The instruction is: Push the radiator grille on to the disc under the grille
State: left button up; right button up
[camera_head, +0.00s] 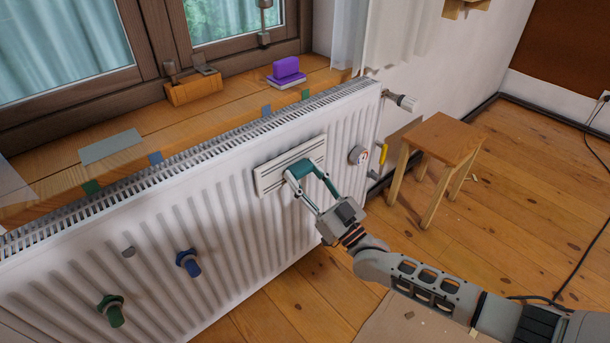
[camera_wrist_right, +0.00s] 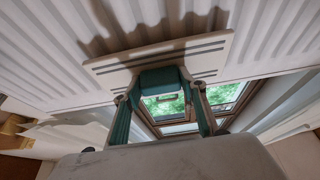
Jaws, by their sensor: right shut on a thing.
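The radiator grille (camera_head: 268,181) is a flat white panel with dark slots, at the right part of the white radiator's ribbed front. It also shows in the wrist view (camera_wrist_right: 105,71), with its shadow on the ribs above it. I cannot tell whether the panel touches the radiator. The disc under the grille is hidden. My left gripper is not in view.
Blue (camera_head: 188,262) and green (camera_head: 111,309) knobs stick out lower left. A wooden stool (camera_head: 448,140) stands at right. The sill (camera_head: 150,125) carries a purple object (camera_head: 286,70).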

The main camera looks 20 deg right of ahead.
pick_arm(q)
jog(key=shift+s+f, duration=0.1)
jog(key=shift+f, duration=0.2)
pick_arm(e)
jog(key=shift+w+a, duration=0.2)
jog(key=shift+w, duration=0.3)
jog(key=o, duration=1.3)
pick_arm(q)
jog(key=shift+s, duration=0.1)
pick_arm(e)
jog(key=shift+c, duration=0.5)
